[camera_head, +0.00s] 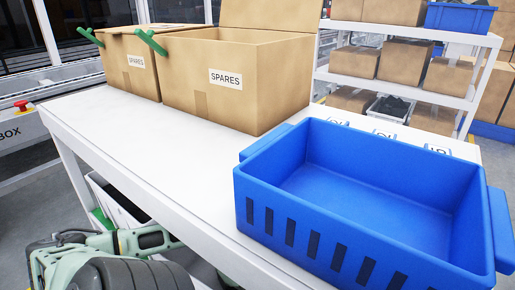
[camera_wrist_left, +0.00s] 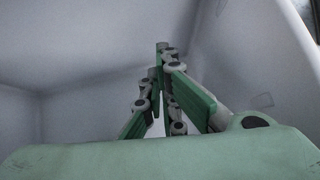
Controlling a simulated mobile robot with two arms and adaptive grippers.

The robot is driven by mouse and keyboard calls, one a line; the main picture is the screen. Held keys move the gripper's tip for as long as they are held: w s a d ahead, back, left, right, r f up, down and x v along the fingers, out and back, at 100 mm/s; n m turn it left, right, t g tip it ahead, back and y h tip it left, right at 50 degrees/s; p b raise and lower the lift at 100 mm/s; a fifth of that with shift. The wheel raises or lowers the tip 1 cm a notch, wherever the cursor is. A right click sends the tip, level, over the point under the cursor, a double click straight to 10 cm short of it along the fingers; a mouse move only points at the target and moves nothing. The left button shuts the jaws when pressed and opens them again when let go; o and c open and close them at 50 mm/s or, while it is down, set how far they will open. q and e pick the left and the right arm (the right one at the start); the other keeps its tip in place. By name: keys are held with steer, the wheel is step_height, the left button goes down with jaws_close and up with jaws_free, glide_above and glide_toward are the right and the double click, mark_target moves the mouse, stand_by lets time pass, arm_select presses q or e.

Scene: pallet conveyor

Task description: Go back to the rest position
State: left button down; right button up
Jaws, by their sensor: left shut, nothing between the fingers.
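My left gripper shows in the left wrist view (camera_wrist_left: 162,48), its green-padded fingers closed together at the tips with nothing between them. Plain pale grey surfaces lie behind and around it. In the head view, parts of my light green left arm show low at the left, below and beside the white table (camera_head: 120,140). I cannot clearly make out the fingertips there. My right gripper is in neither view.
An empty blue crate (camera_head: 365,190) stands on the table's right part. Two cardboard boxes marked SPARES, the left (camera_head: 130,70) and the right (camera_head: 235,85), stand behind. White shelves (camera_head: 400,85) with boxes are at the back right. The table's left and middle top is clear.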

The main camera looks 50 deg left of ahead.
arm_select(q)
steer(key=v, duration=0.8)
steer(key=shift+a+r, duration=0.1)
